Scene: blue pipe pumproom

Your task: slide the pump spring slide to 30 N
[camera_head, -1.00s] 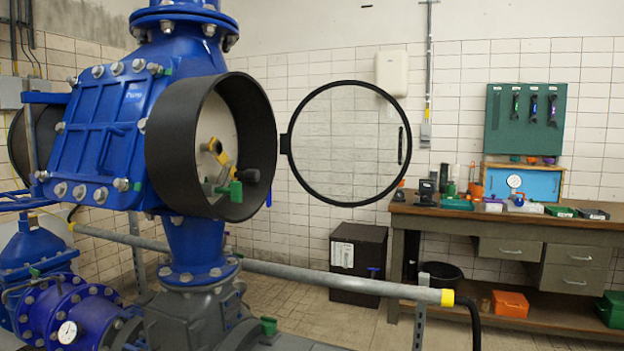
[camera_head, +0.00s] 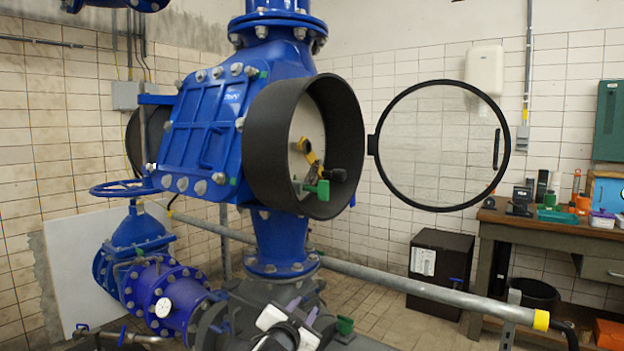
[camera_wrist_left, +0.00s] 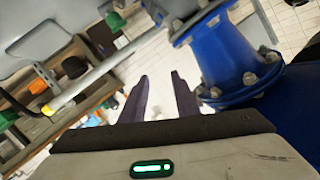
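A blue pump body (camera_head: 215,120) carries a round black housing (camera_head: 268,150), with its open mouth facing right. Inside are a pale dial face (camera_head: 308,122), a yellow lever-like part (camera_head: 307,152), a green part (camera_head: 319,189) and a dark knob (camera_head: 338,175). I cannot tell which part is the spring slide, and no 30 N mark is readable. My left gripper (camera_head: 303,309) is low in front of the pump, below the housing and apart from it. In the left wrist view its two purple fingers (camera_wrist_left: 162,98) stand apart with nothing between them. My right gripper is out of view.
A round glass cover (camera_head: 440,145) stands swung open right of the housing. A grey pipe rail (camera_head: 420,290) with a yellow end runs across below. A workbench (camera_head: 540,230) stands at right, a black box (camera_head: 437,270) beside it. A blue handwheel (camera_head: 125,188) is at left.

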